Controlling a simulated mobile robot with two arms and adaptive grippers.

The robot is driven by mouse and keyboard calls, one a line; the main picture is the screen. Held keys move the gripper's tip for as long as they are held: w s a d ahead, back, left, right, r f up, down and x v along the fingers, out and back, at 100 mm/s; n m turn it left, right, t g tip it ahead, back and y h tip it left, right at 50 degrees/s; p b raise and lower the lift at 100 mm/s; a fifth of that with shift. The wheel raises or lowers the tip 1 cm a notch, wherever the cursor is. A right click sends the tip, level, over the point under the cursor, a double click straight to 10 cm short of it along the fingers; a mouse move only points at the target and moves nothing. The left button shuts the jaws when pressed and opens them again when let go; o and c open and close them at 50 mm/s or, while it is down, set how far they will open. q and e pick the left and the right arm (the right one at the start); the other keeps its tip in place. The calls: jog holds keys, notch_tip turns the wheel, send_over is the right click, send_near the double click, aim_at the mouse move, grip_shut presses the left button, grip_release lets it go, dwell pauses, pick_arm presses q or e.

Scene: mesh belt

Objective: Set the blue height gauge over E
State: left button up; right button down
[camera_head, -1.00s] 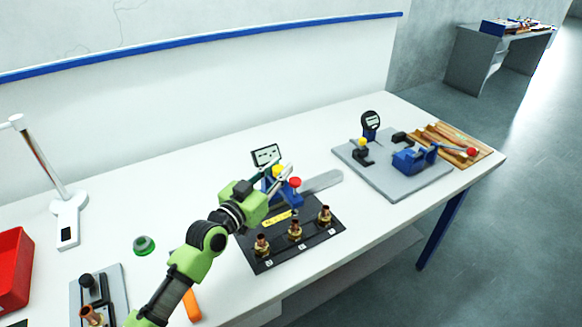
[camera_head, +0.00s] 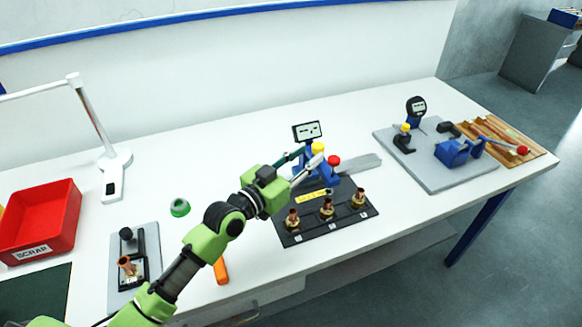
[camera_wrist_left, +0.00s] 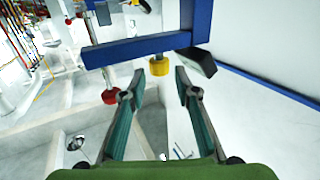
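The blue height gauge (camera_head: 325,173) stands at the back of the black board (camera_head: 306,231), with a black-framed display (camera_head: 307,131), a yellow knob (camera_head: 318,148) and a red knob (camera_head: 333,160). Three brass-and-copper fittings, including the right one (camera_head: 358,199), stand along the board's front, each by a small label; I cannot read the letters surely. My left gripper (camera_head: 307,158) is at the gauge's knobs. In the wrist view its fingers are apart, with the yellow knob (camera_wrist_left: 158,66) beyond the gap and the red knob (camera_wrist_left: 109,97) by the left fingertip. My right gripper is out of view.
A grey plate (camera_head: 440,178) with another gauge and a blue vise is at right, beside a wooden tray (camera_head: 510,140). A red SCRAP bin (camera_head: 38,222), a lamp (camera_head: 113,160), a green round item (camera_head: 180,207) and an orange handle (camera_head: 220,270) are at left.

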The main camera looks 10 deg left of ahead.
pick_arm(q)
jog(key=v, duration=0.7)
jog(key=shift+s, duration=0.2)
